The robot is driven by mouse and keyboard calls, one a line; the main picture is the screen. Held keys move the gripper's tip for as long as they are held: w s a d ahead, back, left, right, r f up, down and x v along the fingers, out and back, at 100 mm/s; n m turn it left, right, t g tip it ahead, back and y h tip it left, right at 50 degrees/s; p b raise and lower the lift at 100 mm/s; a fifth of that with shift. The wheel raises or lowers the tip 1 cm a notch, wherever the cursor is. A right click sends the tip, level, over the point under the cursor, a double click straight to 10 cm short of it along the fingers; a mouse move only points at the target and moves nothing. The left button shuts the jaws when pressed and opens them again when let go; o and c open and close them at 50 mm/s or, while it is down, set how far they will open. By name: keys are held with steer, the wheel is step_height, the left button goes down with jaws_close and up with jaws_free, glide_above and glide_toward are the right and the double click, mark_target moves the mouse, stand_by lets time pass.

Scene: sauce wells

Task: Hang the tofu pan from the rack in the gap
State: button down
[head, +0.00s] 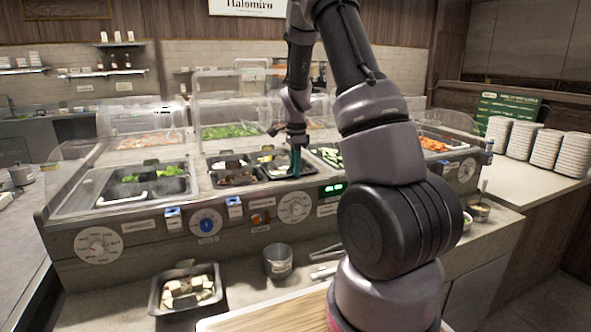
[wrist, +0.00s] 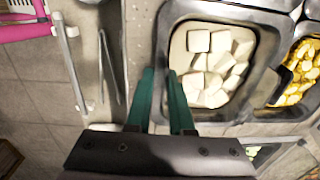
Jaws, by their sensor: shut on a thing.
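In the wrist view the tofu pan (wrist: 249,29), a dark pan with white tofu cubes (wrist: 216,62), lies against the fingers. My gripper (wrist: 162,75), with green fingers, is shut on its left rim, one finger on each side. In the head view my gripper (head: 296,172) points down at the front right of the middle group of pans, and its fingers partly hide the pan there. The rack (head: 222,187) is the metal-framed well opening around these pans. I cannot tell whether the tofu pan rests fully on the frame.
A pan of yellow pieces (wrist: 303,72) sits right beside the tofu pan. Another dark pan with pale cubes (head: 187,290) stands on the lower counter, with a metal cup (head: 278,262) nearby. Clear covers (head: 140,125) rise behind the wells. Tongs (wrist: 108,70) lie on the front counter.

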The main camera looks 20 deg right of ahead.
steer(key=shift+s+a+f, duration=0.15)
steer(key=shift+s+f, duration=0.05)
steer(key=shift+f, duration=0.2)
steer(key=c, duration=0.7)
jaws_free()
steer(key=shift+f, duration=0.1)
steer(key=shift+a, duration=0.1)
steer(key=r, duration=1.1)
steer(key=shift+w+d+r, duration=0.1)
steer(key=shift+d+r, duration=0.1)
steer(key=shift+r, duration=0.2)
